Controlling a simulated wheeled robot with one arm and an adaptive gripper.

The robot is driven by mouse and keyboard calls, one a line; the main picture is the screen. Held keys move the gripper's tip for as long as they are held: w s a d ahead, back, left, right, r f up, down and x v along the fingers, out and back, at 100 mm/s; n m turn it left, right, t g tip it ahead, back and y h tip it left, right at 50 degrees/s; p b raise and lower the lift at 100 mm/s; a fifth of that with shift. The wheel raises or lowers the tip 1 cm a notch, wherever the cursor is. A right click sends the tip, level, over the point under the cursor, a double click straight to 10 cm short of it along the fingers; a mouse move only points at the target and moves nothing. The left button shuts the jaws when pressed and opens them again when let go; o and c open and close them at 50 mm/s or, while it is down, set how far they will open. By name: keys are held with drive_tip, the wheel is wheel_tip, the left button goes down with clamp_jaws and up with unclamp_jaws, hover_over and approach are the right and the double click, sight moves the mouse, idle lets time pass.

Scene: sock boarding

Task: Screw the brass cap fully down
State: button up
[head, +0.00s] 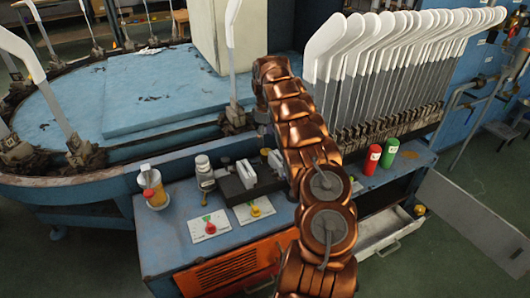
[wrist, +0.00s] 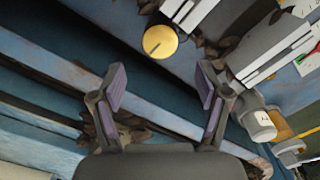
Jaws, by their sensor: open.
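A round brass-yellow cap (wrist: 160,42) with a dark line across its top shows in the wrist view, ahead of my fingertips and near the top middle. It sits beside white-and-grey blocks. How far down it is screwed, I cannot tell. My gripper (wrist: 160,88) is open, with its two purple-padded fingers wide apart and nothing between them. The cap is beyond the fingers, not touched by them. In the head view my copper-coloured arm reaches over the bench, and I cannot make out the cap or the fingers there.
On the blue bench (head: 160,240) stand a white-capped bottle (head: 204,174), an orange bottle (head: 152,186), and red (head: 372,160) and green (head: 390,153) cylinders. A black block with white pieces (head: 245,174) is left of my arm. White sock boards (head: 400,50) stand in a row behind.

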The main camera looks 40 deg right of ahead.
sight(265, 151)
wheel_tip(265, 151, down, 8)
drive_tip(key=shift+r+b, duration=0.25)
drive_tip(key=shift+b, duration=0.2)
drive_tip(key=c, duration=1.2)
drive_tip(key=shift+o, duration=0.2)
drive_tip(key=shift+r+m, duration=0.1)
drive_tip(key=shift+m, duration=0.2)
